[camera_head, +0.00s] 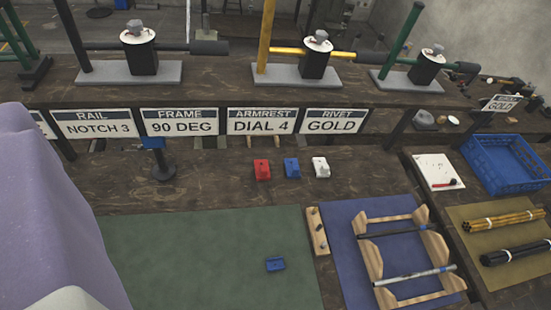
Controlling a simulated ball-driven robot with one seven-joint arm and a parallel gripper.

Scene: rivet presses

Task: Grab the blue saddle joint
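Two small blue pieces could be the blue saddle joint. One blue block (291,168) stands on the dark wooden bench, between a red block (262,169) and a white block (321,167) of similar shape. The other blue piece (276,264) is flatter and lies alone on the green mat (190,260), near its right side. I cannot tell for sure which is the saddle joint. No gripper fingers show. A large pale lilac shape at the left edge looks like part of my own arm and hides the bench there.
A wooden rack (372,262) with rods stands on a blue mat, right of the green mat. A blue crate (506,165) and rod bundles (505,220) lie further right. Presses on grey bases (295,75) and signs (178,122) line the back. Most of the green mat is clear.

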